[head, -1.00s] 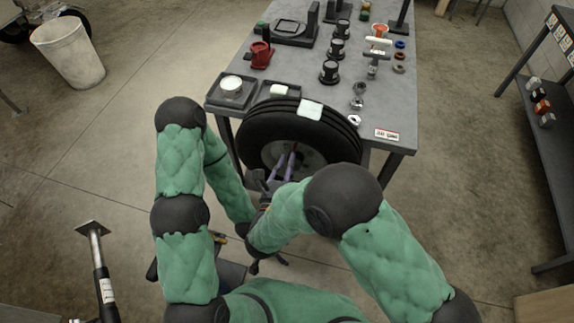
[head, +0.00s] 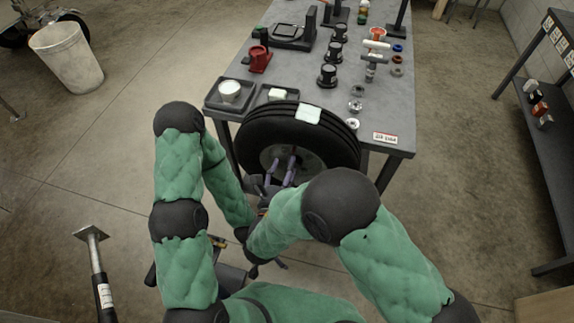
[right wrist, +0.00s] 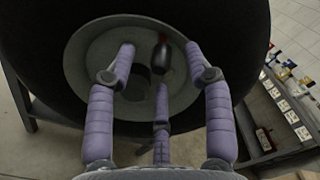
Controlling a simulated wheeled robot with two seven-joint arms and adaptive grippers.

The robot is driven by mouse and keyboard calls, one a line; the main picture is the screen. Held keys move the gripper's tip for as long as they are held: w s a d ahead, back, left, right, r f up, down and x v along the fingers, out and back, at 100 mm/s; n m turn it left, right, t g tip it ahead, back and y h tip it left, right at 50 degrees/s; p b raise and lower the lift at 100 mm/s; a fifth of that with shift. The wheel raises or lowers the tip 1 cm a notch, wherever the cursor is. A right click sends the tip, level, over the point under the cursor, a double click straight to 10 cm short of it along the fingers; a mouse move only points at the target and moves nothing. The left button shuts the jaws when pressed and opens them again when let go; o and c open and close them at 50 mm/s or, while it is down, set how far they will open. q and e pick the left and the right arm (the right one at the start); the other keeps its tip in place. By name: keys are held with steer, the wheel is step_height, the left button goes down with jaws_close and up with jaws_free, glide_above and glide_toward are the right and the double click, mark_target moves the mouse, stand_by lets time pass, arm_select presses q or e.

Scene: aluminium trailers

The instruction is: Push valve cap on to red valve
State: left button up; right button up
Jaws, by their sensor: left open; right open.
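A tire with a pale metal rim (head: 262,155) stands upright at the near end of the table. My right gripper (head: 287,166) has its purple fingers spread in front of the rim. In the right wrist view the open fingers (right wrist: 142,62) reach into the rim's dish. A small dark stem with a reddish body (right wrist: 163,58), perhaps the red valve, stands inside the rim between the two upper fingers, not clearly touching either. I cannot make out a separate valve cap. My left gripper (head: 268,264) is open, low beside my right wrist and partly hidden by my arms.
The grey table (head: 310,85) behind the tire holds black trays, a red part (head: 260,60), black cylinders and several nuts. A shelf (head: 545,150) stands at the right and a white bin (head: 66,55) at the far left.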

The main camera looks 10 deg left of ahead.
steer(key=s, duration=0.6)
steer(key=shift+s+a, duration=0.15)
steer(key=shift+s, duration=0.05)
steer(key=shift+f, duration=0.1)
